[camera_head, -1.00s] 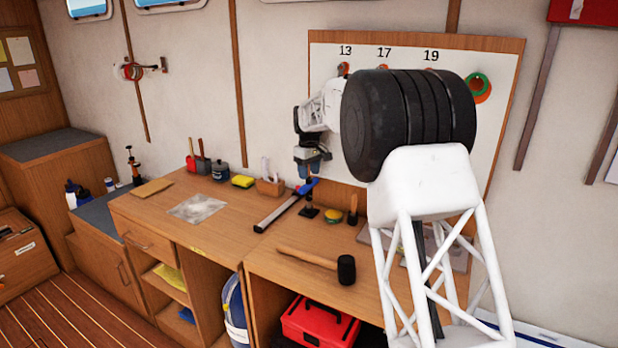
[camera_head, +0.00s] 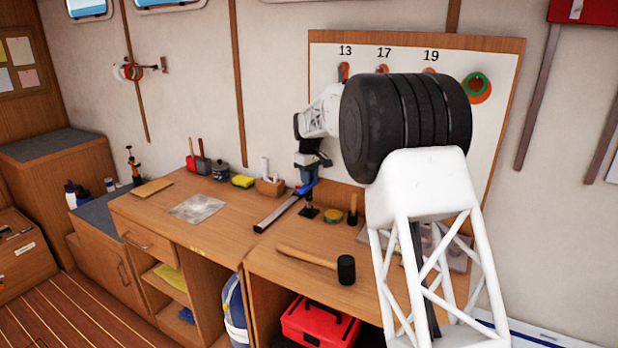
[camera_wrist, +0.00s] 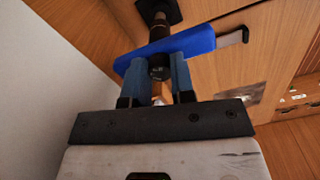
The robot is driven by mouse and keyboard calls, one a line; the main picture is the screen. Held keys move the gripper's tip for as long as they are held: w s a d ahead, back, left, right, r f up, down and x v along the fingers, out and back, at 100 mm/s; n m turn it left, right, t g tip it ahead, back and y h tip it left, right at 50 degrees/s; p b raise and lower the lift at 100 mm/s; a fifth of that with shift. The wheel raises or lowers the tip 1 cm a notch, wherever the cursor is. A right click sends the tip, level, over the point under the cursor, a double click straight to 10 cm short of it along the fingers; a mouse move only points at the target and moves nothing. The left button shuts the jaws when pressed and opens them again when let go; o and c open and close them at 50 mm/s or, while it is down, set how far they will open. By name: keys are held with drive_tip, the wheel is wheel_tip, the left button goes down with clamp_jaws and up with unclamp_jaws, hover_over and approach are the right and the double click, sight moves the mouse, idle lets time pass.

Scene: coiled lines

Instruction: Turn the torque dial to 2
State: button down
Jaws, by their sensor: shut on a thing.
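A dark upright cylinder (camera_wrist: 158,66), apparently the torque dial on its post, stands between my gripper's blue fingers in the wrist view. My gripper (camera_wrist: 158,76) is shut on its upper end. In the head view my gripper (camera_head: 308,172) points down over the bench, above the small black base (camera_head: 308,212) of the post. The dial's top is mostly covered by my gripper there. No scale, number or pointer on the dial can be read in either view.
A blue-ended tool with a metal bar (camera_head: 276,214) lies close beside the post; its blue part (camera_wrist: 200,41) shows close to the fingers. A mallet (camera_head: 318,258) lies in front. A yellow-topped round tin (camera_head: 333,215) and a small dark upright tool (camera_head: 352,211) stand to the right.

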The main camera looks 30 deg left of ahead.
drive_tip(key=shift+m, duration=2.9)
drive_tip(key=c, duration=1)
unclamp_jaws()
drive_tip(key=shift+o, duration=0.2)
drive_tip(key=shift+r, duration=3.9)
